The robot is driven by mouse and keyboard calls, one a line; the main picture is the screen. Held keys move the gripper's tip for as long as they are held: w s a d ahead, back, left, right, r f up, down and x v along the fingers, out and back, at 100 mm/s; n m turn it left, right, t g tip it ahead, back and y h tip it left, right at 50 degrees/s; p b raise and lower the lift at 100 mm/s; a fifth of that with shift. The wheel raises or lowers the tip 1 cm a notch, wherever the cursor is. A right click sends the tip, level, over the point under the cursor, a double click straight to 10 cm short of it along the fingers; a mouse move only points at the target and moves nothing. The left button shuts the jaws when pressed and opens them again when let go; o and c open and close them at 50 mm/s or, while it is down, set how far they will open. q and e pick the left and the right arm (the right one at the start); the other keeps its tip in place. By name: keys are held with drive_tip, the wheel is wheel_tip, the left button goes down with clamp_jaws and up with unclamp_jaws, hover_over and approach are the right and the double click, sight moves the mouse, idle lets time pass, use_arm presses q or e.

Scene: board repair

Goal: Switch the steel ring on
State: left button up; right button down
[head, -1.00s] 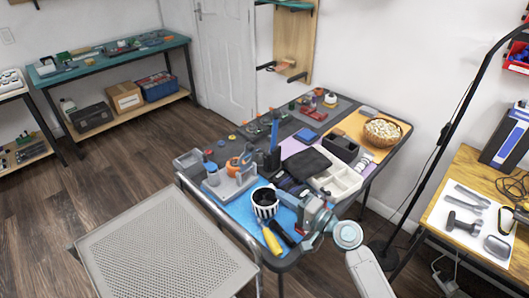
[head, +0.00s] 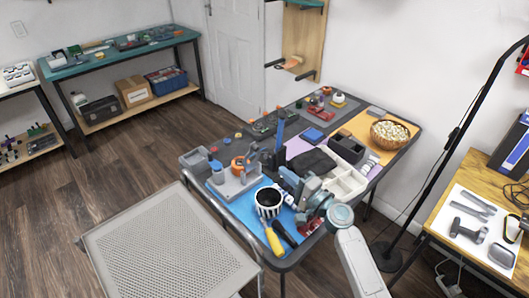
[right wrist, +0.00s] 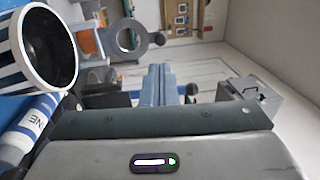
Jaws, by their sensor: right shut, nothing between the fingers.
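A grey steel ring (right wrist: 128,38) with a round hole shows upright in the right wrist view, beside an orange roll (right wrist: 88,40). In the head view the grey stand (head: 236,184) with the orange roll (head: 238,165) is on the blue mat, but the ring is too small there to make out surely. My right gripper (head: 284,173) hangs over the table, right of the stand, behind the striped mug. In the right wrist view its fingers (right wrist: 160,78) are together and empty, apart from the ring. No switch can be made out. My left gripper is out of view.
The striped mug (head: 268,202) stands close to my right gripper, with a yellow-handled tool (head: 273,240) in front. A grey box (head: 194,160) is at the table's left corner. A white compartment tray (head: 346,185) lies right of the gripper.

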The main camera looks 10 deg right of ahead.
sight(257, 149)
drive_tip(key=p+x, duration=0.2)
drive_tip(key=x, duration=0.6)
drive_tip(key=shift+w+a+r+p, duration=0.1)
drive_tip(key=shift+a+r+p, duration=0.1)
drive_tip(key=shift+p, duration=0.15)
drive_tip(key=shift+w+a, duration=0.35)
drive_tip(key=shift+w, duration=0.3)
